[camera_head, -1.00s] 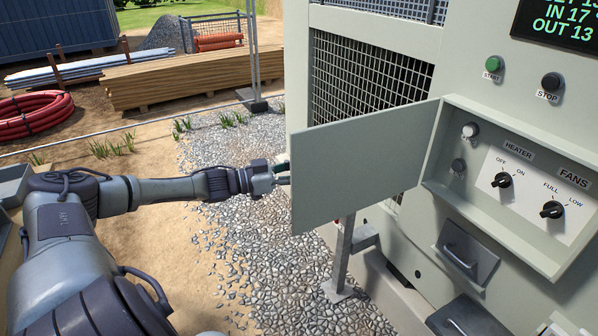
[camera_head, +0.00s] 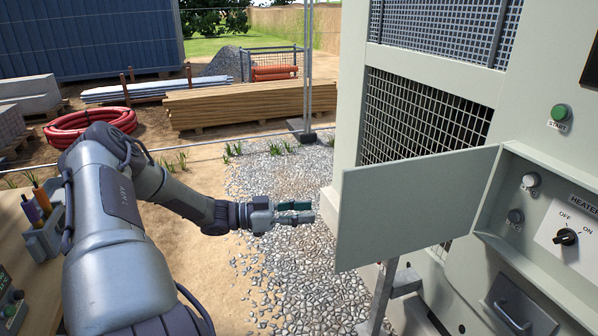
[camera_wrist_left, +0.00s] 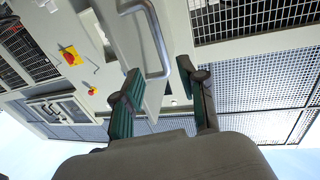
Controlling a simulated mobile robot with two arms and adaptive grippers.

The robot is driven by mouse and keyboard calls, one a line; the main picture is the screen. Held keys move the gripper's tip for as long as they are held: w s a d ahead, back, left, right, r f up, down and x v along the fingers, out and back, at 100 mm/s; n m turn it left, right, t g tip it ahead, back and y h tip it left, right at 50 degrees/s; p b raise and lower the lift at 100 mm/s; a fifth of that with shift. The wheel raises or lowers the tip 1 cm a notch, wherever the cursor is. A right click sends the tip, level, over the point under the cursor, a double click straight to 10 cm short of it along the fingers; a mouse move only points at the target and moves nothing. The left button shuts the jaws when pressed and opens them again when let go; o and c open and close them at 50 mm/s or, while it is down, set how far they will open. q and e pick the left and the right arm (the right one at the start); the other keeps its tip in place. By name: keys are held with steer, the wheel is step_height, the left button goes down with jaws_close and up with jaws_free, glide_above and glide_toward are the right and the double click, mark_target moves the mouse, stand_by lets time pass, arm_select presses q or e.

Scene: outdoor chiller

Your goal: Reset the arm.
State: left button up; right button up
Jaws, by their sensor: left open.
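My left gripper (camera_head: 300,212) is open and empty in the head view, to the left of the chiller's open panel door (camera_head: 415,205) and apart from it. Its two green-padded fingers also show spread in the left wrist view (camera_wrist_left: 162,100), with the chiller's mesh and a grey bar handle beyond them. My left arm comes in from the lower left, bent at the elbow. My right gripper is in neither view.
The chiller (camera_head: 545,130) fills the right side, with a green start button (camera_head: 561,112) and a heater knob (camera_head: 565,237). A tool caddy (camera_head: 45,235) stands on a bench at the left. Gravel (camera_head: 290,270) lies below the gripper. Timber (camera_head: 240,101) lies behind.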

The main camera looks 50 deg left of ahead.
arm_select(q)
steer(key=shift+s+a, duration=0.3)
steer(key=shift+s, duration=0.1)
stand_by(0.3)
step_height(320, 180, down, 26)
steer(key=s+n+g+y, duration=0.2)
steer(key=y, duration=0.4)
steer(key=s+d+f+g+y, duration=0.1)
steer(key=s+f, duration=0.2)
steer(key=f, duration=0.3)
steer(key=s+d+f+n+g+y, duration=0.1)
steer(key=s+f, duration=0.1)
steer(key=f, duration=0.3)
steer(key=s+d+f+g+y, duration=0.1)
steer(key=s+f, duration=0.2)
steer(key=f, duration=0.3)
steer(key=s+d+f+g, duration=0.4)
steer(key=s+d+f, duration=0.65)
steer(key=f, duration=0.25)
steer(key=s+d+f+g, duration=0.2)
steer(key=s+d+f, duration=0.1)
steer(key=s+d, duration=0.5)
steer(key=s+d+f+g, duration=0.3)
steer(key=s+d+f, duration=0.1)
steer(key=s+d, duration=0.3)
steer(key=shift+s+d+n+g, duration=0.3)
steer(key=shift+s+d, duration=0.1)
steer(key=shift+d, duration=0.15)
